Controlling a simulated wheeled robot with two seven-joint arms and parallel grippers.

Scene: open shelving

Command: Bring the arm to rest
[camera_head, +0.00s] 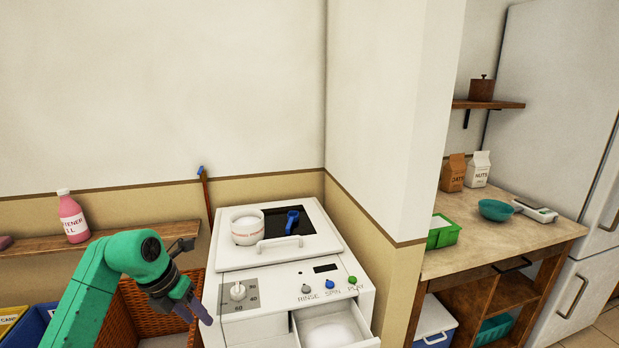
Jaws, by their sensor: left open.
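My left arm comes in from the lower left, a green arm with a dark wrist. My left gripper (198,312) points down and to the right. It is open, with nothing seen between its fingers. It is in front of the left side of a white washing machine (225,262) and over the right part of a wicker basket (138,318). I cannot tell whether it touches either. My right gripper is not in view.
The machine's drawer (338,328) is pulled open. A white tub (246,226) and a blue scoop-like item (291,221) are on its top. A wooden shelf (155,234) with a pink bottle (73,218) is at left. A wall corner (385,130) separates a wooden counter (465,255).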

